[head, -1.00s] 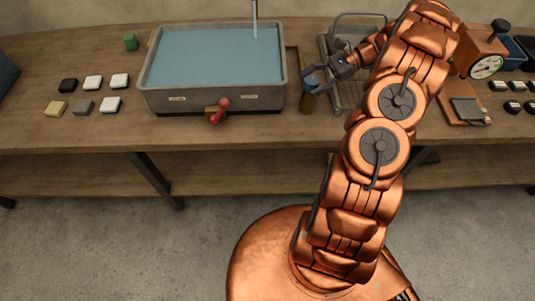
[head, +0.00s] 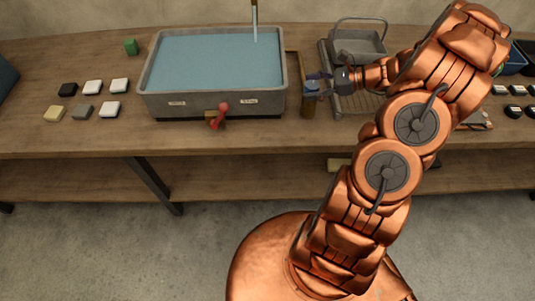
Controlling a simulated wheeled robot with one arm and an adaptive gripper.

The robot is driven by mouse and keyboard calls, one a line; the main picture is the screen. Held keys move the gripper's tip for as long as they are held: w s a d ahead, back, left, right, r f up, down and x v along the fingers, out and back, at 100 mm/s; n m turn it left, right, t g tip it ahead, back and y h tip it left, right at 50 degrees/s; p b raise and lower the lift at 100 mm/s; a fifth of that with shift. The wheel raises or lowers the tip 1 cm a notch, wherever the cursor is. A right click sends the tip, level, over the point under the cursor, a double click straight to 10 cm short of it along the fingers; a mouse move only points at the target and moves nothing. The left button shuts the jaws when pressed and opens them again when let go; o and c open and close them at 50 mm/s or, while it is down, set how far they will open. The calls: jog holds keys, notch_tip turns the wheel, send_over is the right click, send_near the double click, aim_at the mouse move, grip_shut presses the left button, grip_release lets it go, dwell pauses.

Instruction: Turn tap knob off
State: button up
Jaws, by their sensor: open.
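The red tap knob (head: 218,115) is on the front of a grey basin (head: 220,104) filled with blue water. Its lever lies slanted, with a round end at the upper right and the other end at the lower left. Two small white labels flank it on the basin front; their text is too small to read. A thin spout stands at the basin's back. My gripper (head: 312,85) is open, to the right of the basin and well apart from the knob. It points left, beside or above a brown upright cylinder (head: 307,106); I cannot tell if they touch.
A wire rack (head: 350,103) with a grey basket (head: 357,44) stands behind my wrist. My arm covers much of the table's right side. The table front around the knob is clear.

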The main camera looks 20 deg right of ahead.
aim_at(317, 87)
jog(key=shift+f+m+t+h+b, duration=0.1)
jog(key=shift+m+t+h+b, duration=1.75)
jog(key=shift+m, duration=0.45)
jog(key=v, duration=0.7)
jog(key=shift+s+b, duration=0.1)
jog(key=shift+b, duration=0.3)
jog(key=s+a+r+n+g+y, duration=0.25)
jog(key=a+n+g, duration=0.45)
jog(key=a, duration=0.9)
jog(key=s+a+n+g+h, duration=0.3)
jog(key=s+a+n+g, duration=0.2)
jog(key=s+a+n, duration=0.6)
jog(key=shift+s+a+r+n, duration=0.25)
jog(key=shift+s+n, duration=0.1)
jog(key=shift+n, duration=0.25)
jog(key=shift+s+h, duration=0.1)
jog(key=shift+h, duration=0.2)
